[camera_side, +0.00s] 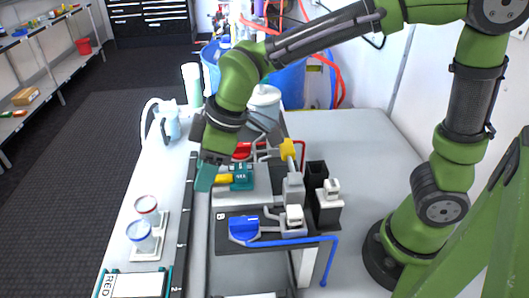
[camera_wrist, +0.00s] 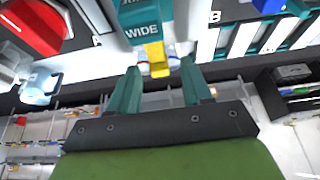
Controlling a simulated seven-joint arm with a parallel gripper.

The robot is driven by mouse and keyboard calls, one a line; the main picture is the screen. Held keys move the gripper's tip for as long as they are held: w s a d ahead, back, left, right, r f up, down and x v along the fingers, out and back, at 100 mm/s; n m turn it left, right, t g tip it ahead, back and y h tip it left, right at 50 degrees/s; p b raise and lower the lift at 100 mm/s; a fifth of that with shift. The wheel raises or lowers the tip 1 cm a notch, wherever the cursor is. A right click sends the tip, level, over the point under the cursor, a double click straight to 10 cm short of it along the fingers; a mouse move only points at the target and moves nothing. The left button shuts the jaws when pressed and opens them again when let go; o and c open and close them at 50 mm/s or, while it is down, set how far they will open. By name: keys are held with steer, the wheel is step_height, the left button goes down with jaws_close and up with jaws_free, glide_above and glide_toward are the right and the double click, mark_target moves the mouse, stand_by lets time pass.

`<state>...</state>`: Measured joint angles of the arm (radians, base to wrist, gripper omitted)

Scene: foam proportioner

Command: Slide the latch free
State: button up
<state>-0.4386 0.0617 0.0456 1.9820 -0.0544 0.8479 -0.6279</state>
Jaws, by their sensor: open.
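A yellow tab (camera_side: 223,180) sticks out of a teal block (camera_side: 242,177) on the bench unit; I take this tab to be the latch. In the wrist view the yellow tab (camera_wrist: 155,55) projects from the teal block (camera_wrist: 146,20), which is marked WIDE. My gripper (camera_wrist: 160,68) is open, with its teal fingertips apart on either side of the tab's near end. I cannot tell whether either finger touches it. In the side view my gripper (camera_side: 206,177) is just left of the tab, with one finger hiding the other.
A red handle (camera_side: 242,151) lies behind the teal block, and a blue handle (camera_side: 243,228) lies in front, by the letter B. Grey and black blocks (camera_side: 293,190) stand to the right. Two cups (camera_side: 145,207) stand at the left; the bench's right part is bare.

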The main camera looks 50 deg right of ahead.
steer(key=shift+f, duration=0.15)
steer(key=shift+c, duration=0.2)
jaws_close()
steer(key=shift+w, duration=0.1)
steer(key=shift+w+a, duration=0.65)
steer(key=shift+a, duration=0.1)
steer(key=shift+o, duration=0.2)
jaws_free()
steer(key=shift+d, duration=0.1)
